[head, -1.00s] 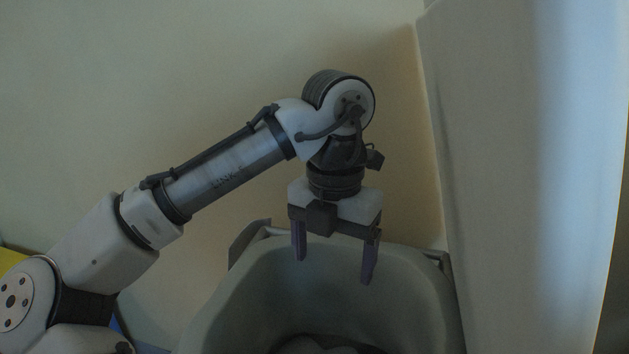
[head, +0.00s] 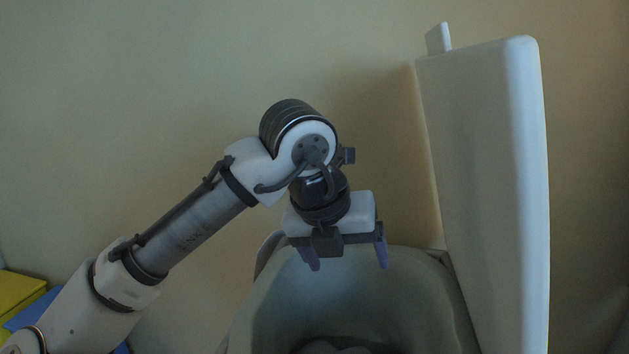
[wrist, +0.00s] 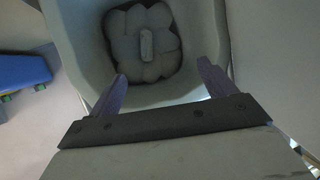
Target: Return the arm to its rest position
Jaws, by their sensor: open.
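My gripper (head: 346,262) points down over the upper part of a grey-green bin (head: 290,300) in the head view. Its two purple-tipped fingers are apart with nothing between them. In the wrist view my gripper (wrist: 162,88) is also open and empty. Beyond the fingers, a lumpy grey bundle (wrist: 140,45) with a lighter band lies on the bin's floor. In the head view only the top of that bundle shows at the lower edge.
A tall white panel (head: 490,180), seemingly a raised lid, stands just right of my gripper. A beige wall (head: 150,90) lies behind. Yellow (head: 22,293) and blue items are at the lower left. A blue object (wrist: 22,72) lies on the floor. Space above my arm is clear.

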